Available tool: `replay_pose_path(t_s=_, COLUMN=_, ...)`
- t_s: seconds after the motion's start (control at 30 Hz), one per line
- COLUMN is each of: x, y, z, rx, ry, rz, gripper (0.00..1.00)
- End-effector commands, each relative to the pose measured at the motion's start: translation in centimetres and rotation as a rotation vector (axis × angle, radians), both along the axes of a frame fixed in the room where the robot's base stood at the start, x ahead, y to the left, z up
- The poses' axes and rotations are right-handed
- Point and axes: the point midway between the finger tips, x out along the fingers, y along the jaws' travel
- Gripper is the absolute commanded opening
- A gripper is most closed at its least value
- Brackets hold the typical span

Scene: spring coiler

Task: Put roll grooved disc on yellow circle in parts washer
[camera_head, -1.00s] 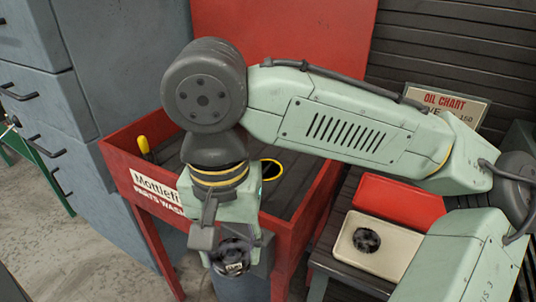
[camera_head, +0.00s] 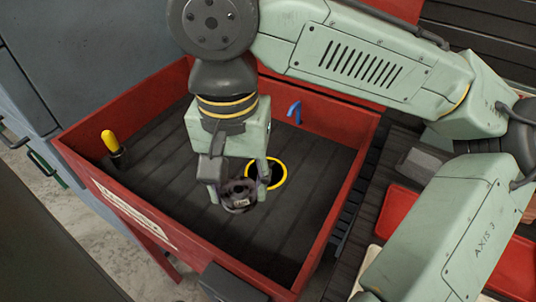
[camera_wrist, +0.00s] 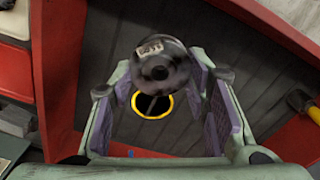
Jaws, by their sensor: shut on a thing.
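The roll grooved disc (camera_head: 239,196) is a dark round part with a centre hole and a small pale label. My gripper (camera_head: 236,192) is shut on it and holds it over the parts washer (camera_head: 215,252), a red open tub with a dark ribbed floor. In the wrist view the disc (camera_wrist: 161,66) sits between my gripper's two fingers (camera_wrist: 165,92). The yellow circle (camera_head: 281,177) is a ring around a dark hole in the washer floor, just right of and behind the disc. The wrist view shows the ring (camera_wrist: 152,114) partly hidden by the disc.
A yellow-handled tool (camera_head: 110,143) stands at the washer's left side. A blue hook-shaped piece (camera_head: 295,111) is at the back wall. The red walls rise around the floor. A red tray (camera_head: 400,212) lies to the right, partly hidden by my arm.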

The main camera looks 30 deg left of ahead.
Motion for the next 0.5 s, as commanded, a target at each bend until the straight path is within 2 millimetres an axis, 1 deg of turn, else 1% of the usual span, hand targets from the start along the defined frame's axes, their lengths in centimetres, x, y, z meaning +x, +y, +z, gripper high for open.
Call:
replay_pose_path(t_s=0.03, x=0.0, y=-0.1, z=-2.7, rx=-0.002, ry=0.002, rz=0.002, gripper=0.01)
replay_pose_path(t_s=0.1, x=-0.1, y=0.0, z=-4.2, rx=-0.002, ry=0.002, rz=0.002, gripper=0.01)
replay_pose_path(t_s=0.2, x=0.0, y=0.0, z=-5.7, rx=-0.001, ry=0.002, rz=0.001, gripper=0.01)
replay_pose_path(t_s=0.3, x=0.0, y=0.0, z=-6.7, rx=0.0, ry=0.001, rz=0.0, gripper=0.01)
replay_pose_path(t_s=0.37, x=0.1, y=0.1, z=-6.9, rx=0.0, ry=0.002, rz=0.0, gripper=0.01)
replay_pose_path(t_s=0.43, x=0.7, y=0.3, z=-7.0, rx=0.001, ry=0.004, rz=-0.001, gripper=0.01)
replay_pose_path(t_s=0.5, x=1.9, y=0.7, z=-7.1, rx=0.0, ry=0.005, rz=-0.002, gripper=0.01)
